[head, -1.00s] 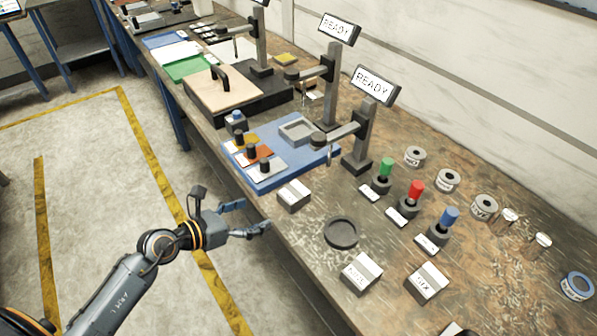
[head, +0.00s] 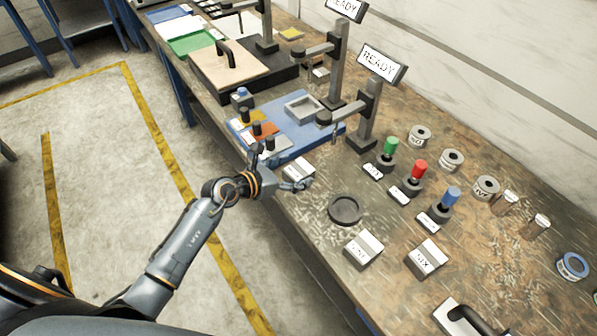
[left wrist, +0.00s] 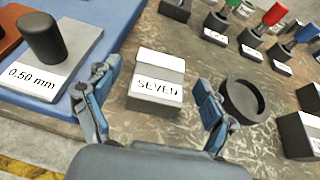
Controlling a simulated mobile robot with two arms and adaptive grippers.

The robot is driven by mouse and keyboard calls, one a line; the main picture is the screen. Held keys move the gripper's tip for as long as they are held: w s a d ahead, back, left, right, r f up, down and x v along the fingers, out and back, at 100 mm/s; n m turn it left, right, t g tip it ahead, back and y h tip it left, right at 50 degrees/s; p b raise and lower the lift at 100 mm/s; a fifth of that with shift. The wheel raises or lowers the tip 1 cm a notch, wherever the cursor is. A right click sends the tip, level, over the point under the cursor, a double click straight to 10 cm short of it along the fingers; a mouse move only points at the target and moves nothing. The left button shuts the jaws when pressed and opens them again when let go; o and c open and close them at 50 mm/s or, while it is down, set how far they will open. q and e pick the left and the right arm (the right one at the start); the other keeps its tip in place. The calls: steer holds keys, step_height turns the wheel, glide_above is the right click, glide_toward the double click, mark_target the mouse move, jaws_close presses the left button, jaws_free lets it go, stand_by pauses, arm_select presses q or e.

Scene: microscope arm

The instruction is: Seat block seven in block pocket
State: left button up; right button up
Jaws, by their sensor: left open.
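Block seven (left wrist: 157,80), a grey block with a white top and a front label reading SEVEN, sits on the bench between my open left gripper's fingers in the left wrist view. In the head view block seven (head: 299,171) is partly covered by the left gripper (head: 291,168), which reaches over the bench's front edge. The fingers are spread to either side of the block; I see no clear contact. A grey square-walled recess (head: 288,108) on the blue board, which looks like the block pocket, appears empty. My right gripper is not in view.
The blue board (head: 284,155) carries several plates with dark knobs beside the block. A round dark dish (head: 345,210) and the labelled blocks FIVE or similar (head: 363,249) and SIX (head: 427,257) stand to the right. A microscope-like arm (head: 366,115) stands behind.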

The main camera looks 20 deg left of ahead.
arm_select(q)
steer(key=shift+x, duration=1.05)
steer(key=shift+a, duration=0.1)
steer(key=shift+s, duration=0.1)
steer(key=shift+c, duration=0.2)
jaws_close()
steer(key=shift+r, duration=0.2)
